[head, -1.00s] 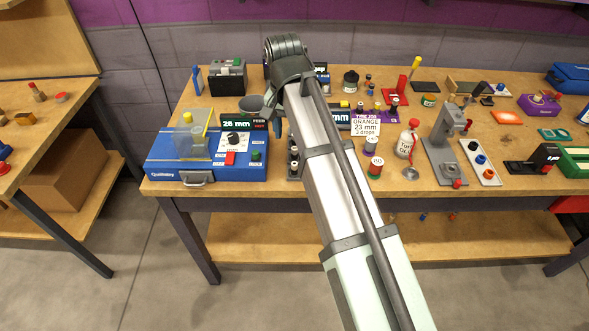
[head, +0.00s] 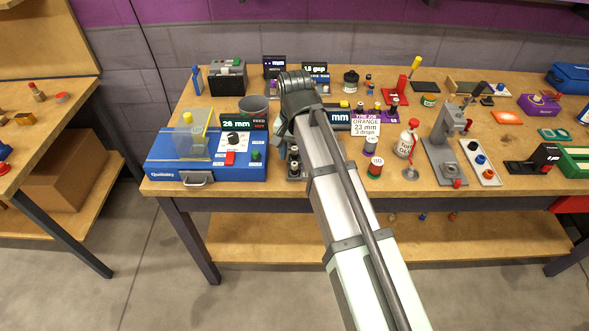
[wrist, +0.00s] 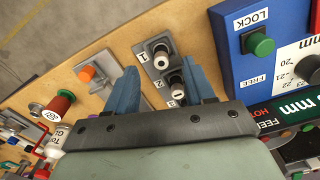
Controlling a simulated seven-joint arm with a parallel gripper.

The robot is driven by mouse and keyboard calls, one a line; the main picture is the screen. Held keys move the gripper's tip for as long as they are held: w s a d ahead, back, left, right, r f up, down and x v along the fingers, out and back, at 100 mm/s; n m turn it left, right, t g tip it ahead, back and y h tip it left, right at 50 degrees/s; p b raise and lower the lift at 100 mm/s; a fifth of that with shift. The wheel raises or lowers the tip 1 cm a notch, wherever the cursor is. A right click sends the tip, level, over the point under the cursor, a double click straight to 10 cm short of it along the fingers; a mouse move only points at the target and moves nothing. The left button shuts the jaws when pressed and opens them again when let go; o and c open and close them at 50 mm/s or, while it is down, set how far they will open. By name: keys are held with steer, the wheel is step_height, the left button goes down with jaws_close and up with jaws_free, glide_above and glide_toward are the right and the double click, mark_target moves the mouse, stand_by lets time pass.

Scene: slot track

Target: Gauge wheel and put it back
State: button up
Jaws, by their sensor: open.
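I cannot tell which piece, if either, is the wheel. My gripper (wrist: 159,67) is open, its blue fingers spread on either side of the holder in the picture, with nothing held. I cannot tell its height above the pieces. In the head view my arm hides the gripper. The blue machine (head: 165,170) has a 26 mm display (head: 236,122).
The machine's LOCK/FREE panel (wrist: 258,35) lies close to the right finger. A red-topped spool (head: 375,168), a white bottle (head: 406,142) and a grey stand (head: 440,150) stand right of my arm. A grey cup (head: 253,105) is behind the machine.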

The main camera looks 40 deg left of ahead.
mark_target(294, 164)
steer(key=shift+w+a+f, duration=0.1)
steer(key=shift+f, duration=2.5)
steer(key=shift+c, duration=0.2)
jaws_close()
